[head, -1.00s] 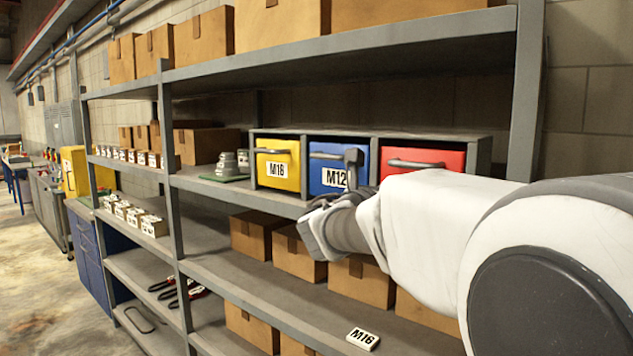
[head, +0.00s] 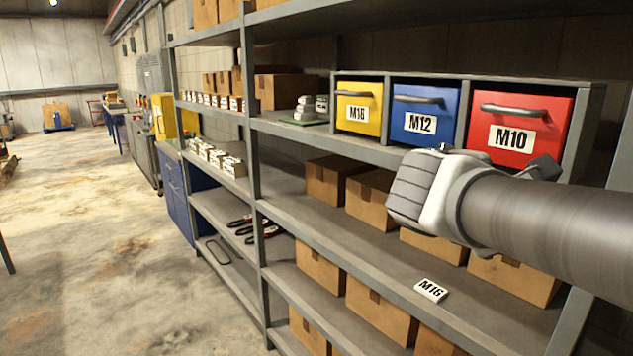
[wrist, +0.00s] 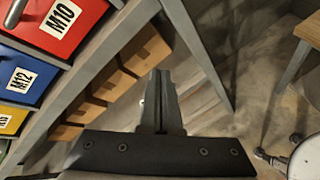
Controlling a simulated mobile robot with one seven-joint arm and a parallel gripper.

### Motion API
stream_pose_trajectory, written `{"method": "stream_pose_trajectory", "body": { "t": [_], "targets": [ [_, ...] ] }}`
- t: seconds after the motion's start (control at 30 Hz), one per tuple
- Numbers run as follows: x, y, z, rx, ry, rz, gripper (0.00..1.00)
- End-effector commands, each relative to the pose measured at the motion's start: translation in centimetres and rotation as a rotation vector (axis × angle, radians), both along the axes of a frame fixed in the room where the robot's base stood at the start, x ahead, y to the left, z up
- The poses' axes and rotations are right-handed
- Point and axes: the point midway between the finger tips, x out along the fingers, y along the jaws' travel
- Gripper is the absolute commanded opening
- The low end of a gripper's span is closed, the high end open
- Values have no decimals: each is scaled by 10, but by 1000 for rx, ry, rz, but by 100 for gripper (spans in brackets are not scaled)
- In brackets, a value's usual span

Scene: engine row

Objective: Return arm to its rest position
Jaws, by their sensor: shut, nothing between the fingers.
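My gripper (wrist: 160,85) shows in the wrist view with its two dark fingers together and nothing between them. In the head view my wrist and hand stand in front of the shelf, below the drawers; the fingertips cannot be made out there. A yellow drawer (head: 359,108), a blue M12 drawer (head: 424,113) and a red M10 drawer (head: 519,125) sit closed in a grey cabinet. In the wrist view the red drawer (wrist: 50,25) and blue drawer (wrist: 27,75) lie left of my fingers, apart from them.
The grey shelf rack (head: 390,154) holds several cardboard boxes (head: 370,198). A loose M16 label (head: 431,290) lies on a lower shelf. Open concrete floor (head: 90,220) is at the left. In the wrist view a table (wrist: 305,40) and a stool-like item (wrist: 303,158) are at the right.

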Motion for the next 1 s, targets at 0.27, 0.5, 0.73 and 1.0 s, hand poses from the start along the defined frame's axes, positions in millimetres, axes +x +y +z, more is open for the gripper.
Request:
{"method": "stream_pose_trajectory", "body": {
  "t": [0.27, 0.5, 0.73, 1.0],
  "targets": [
    [-72, 40, -85, 676, -244, -343, 0],
    [-110, 95, -126, 1186, -425, -702, 0],
    [-121, 125, -137, 1425, -501, -905, 0],
    [-122, 129, -138, 1450, -507, -929, 0]
  ]
}}
